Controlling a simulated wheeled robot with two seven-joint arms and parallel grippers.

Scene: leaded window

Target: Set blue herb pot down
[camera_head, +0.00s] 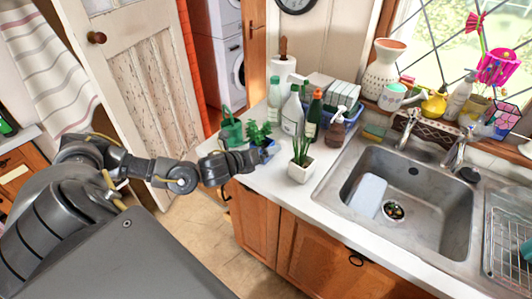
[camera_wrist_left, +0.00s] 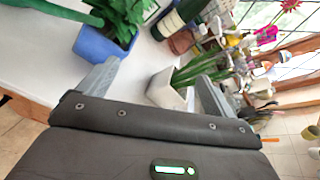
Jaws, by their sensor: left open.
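The blue herb pot (camera_head: 269,148) with its leafy green plant stands upright on the white counter near the corner. In the left wrist view the blue herb pot (camera_wrist_left: 97,46) is beside the left-hand finger, outside the gap between the fingers. My left gripper (camera_head: 253,157) is open and empty, close to the pot at the counter's edge; its spread fingers show in the wrist view (camera_wrist_left: 158,72). Whether a finger touches the pot I cannot tell. My right gripper is in neither view.
A white pot (camera_head: 301,171) with a spiky plant stands right of the blue pot. A green watering can (camera_head: 231,132) is behind to the left. Several bottles (camera_head: 292,114) stand behind. The sink (camera_head: 420,205) is at right. Some bare counter (camera_head: 268,182) lies in front.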

